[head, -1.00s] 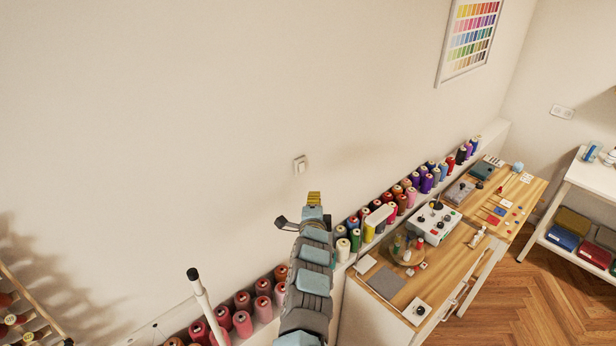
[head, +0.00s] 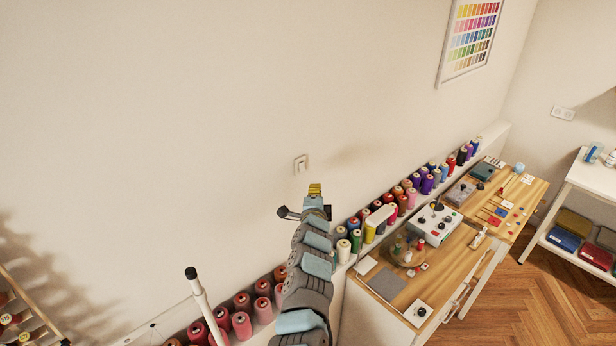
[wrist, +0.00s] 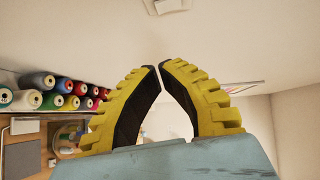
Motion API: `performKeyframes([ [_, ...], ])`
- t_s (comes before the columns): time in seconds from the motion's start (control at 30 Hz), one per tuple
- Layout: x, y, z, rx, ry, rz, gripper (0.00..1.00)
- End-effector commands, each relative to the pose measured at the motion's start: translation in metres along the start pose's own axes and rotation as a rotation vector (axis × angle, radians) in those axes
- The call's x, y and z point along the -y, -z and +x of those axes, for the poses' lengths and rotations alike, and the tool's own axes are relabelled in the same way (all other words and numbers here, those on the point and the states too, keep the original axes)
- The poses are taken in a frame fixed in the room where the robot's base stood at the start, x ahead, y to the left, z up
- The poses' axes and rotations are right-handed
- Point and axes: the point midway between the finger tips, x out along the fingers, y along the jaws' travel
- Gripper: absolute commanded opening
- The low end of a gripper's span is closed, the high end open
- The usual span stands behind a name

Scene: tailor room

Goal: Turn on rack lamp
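A small white wall switch (head: 301,163) is on the beige wall, just above my gripper in the head view. It also shows at the top edge of the wrist view (wrist: 170,6), partly cut off. My gripper (head: 315,187) is raised near the wall, a little below and right of the switch. In the wrist view its yellow, black-padded fingers (wrist: 159,66) lean together with their tips almost meeting and nothing between them. I see a gap between fingertips and switch; contact does not show. No lamp is clearly identifiable.
Rows of thread spools (head: 408,190) stand on a ledge along the wall. A wooden worktable (head: 455,250) with a control box (head: 434,221) is right of my arm. A white pole with a black tip (head: 197,292) stands left. The wall around the switch is clear.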

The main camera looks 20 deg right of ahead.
Motion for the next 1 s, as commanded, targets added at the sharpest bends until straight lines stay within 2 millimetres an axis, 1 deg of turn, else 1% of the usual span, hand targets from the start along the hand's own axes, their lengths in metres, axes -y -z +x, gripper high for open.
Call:
performKeyframes([
  [0.17,0.006,0.002,0.009,-0.002,0.007,0.003,0.00],
  [0.4,-0.001,0.002,0.020,-0.003,-0.002,0.004,0.00],
  [0.67,0.004,0.002,0.033,-0.001,0.004,0.004,0.00],
  [0.83,-0.001,0.002,0.040,-0.003,-0.001,0.005,0.00],
  [1.0,-0.001,0.003,0.047,-0.005,0.000,0.006,0.00],
])
